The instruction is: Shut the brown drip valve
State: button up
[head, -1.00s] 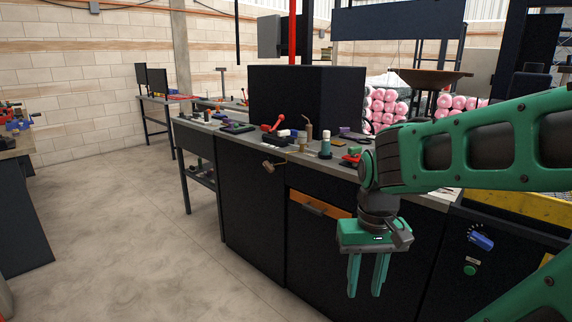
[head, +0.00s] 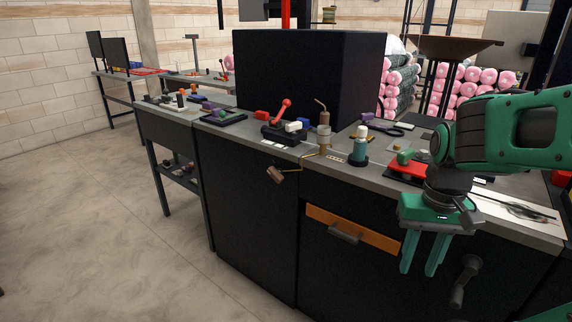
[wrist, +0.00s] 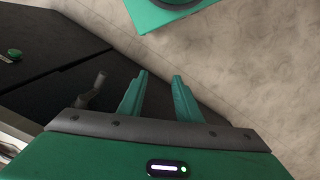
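A brown fitting (head: 323,117) with a thin bent tube on top stands at the bench's front edge in the head view. A thin brass-coloured pipe (head: 312,156) runs from it to a brown block (head: 277,174) hanging over the black cabinet front. I cannot tell which brown part is the drip valve's handle, or its setting. My gripper (head: 418,270) points down in front of the cabinet, right of and below these parts and well apart from them. Its two green fingers are apart and empty, also in the wrist view (wrist: 160,76). The brown parts are not in the wrist view.
A teal bottle (head: 360,147), a red-handled lever device (head: 282,122) and a red-and-green item (head: 406,164) stand on the bench. An orange drawer front (head: 352,230) and a dark crank (head: 463,282) are on its front. The floor (head: 100,240) at left is clear.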

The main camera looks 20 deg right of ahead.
aim_at(276, 174)
jog(key=z, duration=0.1)
jog(key=i, duration=1)
